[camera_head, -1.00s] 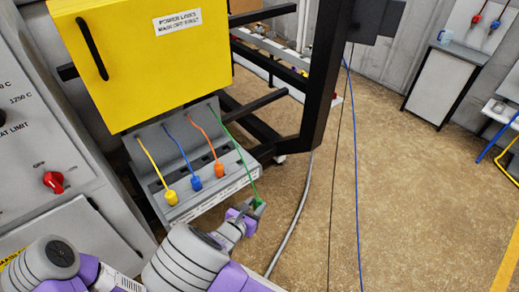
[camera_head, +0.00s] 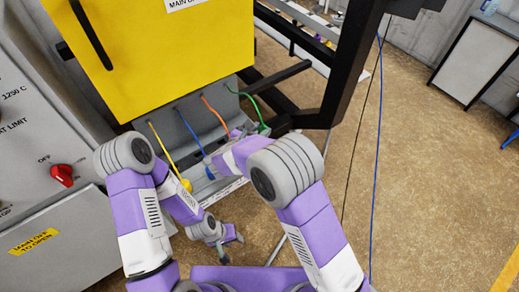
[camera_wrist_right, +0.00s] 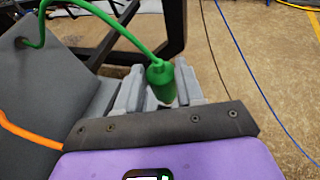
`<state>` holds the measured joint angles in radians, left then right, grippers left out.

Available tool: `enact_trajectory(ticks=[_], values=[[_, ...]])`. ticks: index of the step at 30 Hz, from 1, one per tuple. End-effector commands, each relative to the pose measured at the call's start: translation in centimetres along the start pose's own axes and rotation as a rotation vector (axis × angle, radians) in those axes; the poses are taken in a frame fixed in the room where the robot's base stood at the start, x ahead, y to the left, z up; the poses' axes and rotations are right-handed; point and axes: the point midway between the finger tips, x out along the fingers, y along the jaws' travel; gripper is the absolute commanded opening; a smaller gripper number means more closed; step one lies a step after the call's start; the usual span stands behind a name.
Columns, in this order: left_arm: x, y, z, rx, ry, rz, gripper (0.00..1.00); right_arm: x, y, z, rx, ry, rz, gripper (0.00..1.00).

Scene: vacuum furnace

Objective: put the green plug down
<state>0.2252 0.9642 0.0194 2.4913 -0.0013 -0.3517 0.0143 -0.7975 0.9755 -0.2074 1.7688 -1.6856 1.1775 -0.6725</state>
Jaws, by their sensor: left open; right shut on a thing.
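The green plug (camera_wrist_right: 160,82) is upright between the fingers of my right gripper (camera_wrist_right: 158,92) in the right wrist view, its cable rising from its top. In the head view my right gripper (camera_head: 256,133) is at the far right end of the sloped grey plug panel (camera_head: 218,187), and the green plug (camera_head: 263,129) shows there at the end of its green cable. My right gripper is shut on it. Whether the plug's underside touches the panel is hidden. My left gripper (camera_head: 230,241) is open and empty, low in front of the panel.
A yellow plug (camera_head: 185,185) and a blue plug (camera_head: 210,172) stand on the panel; the orange cable's (camera_head: 213,112) plug is hidden behind my right arm. The yellow cabinet (camera_head: 150,50) hangs above. A black frame (camera_head: 345,70) stands behind; brown floor (camera_head: 420,180) is open at right.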

Motion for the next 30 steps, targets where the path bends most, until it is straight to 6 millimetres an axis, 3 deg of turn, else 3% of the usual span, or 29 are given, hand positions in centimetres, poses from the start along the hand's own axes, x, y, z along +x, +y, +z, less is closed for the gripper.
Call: enact_trajectory(ticks=[2, 5, 13, 19, 25, 30], values=[[-0.2, 0.1, 0.0, 0.000, 0.001, 0.000, 0.43, -0.4, 1.1, 1.5, 0.001, 0.001, 0.008, 0.07], [-0.2, 0.1, 0.0, 0.000, 0.001, 0.000, 0.43, -0.4, 1.8, 1.6, -0.008, 0.001, 0.012, 0.07], [0.2, -0.1, 0.0, 0.000, 0.001, 0.000, 0.43, 1.1, 1.8, -2.9, -0.012, 0.002, 0.012, 0.07], [0.3, -0.1, 0.0, 0.001, 0.001, 0.000, 0.43, 1.6, 1.8, -4.2, -0.011, 0.000, 0.013, 0.07], [0.5, -0.1, -0.1, 0.001, 0.001, 0.000, 0.43, 2.6, 1.8, -6.9, -0.010, 0.002, 0.013, 0.07], [0.4, -0.1, -0.1, 0.001, 0.001, 0.000, 0.43, 2.7, 1.8, -7.2, -0.007, 0.001, 0.014, 0.07]])
